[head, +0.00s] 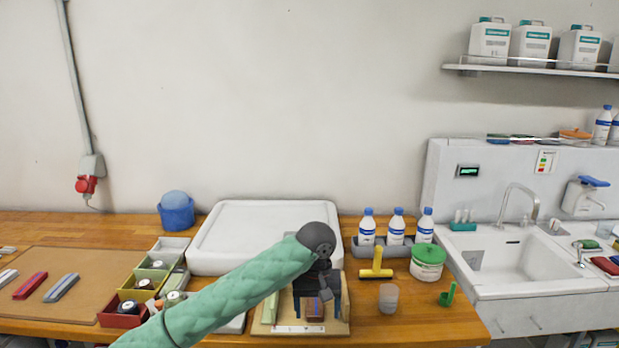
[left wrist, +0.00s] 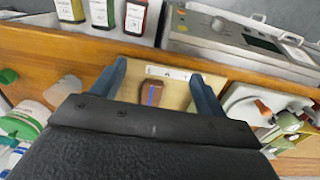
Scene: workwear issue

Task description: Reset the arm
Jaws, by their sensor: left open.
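My left arm in its green sleeve reaches in from the lower left of the head view. My left gripper (head: 316,306) is open and points down over a light wooden board (head: 339,325). In the left wrist view its two fingers (left wrist: 158,96) stand well apart. A small brown block (left wrist: 152,91) with a blue line on top lies on the board and appears between the fingers, with gaps at both sides. The block also shows in the head view (head: 315,312). I cannot tell how high the fingertips are above the board. My right gripper is not in view.
A large white tray (head: 215,262) stands behind the arm. Small bins (head: 124,318) and a brown mat (head: 70,262) are at left. White bottles (head: 367,228), a yellow tool (head: 376,272), a cup (head: 388,299) and a green-lidded tub (head: 427,268) stand at right, before the sink (head: 520,262).

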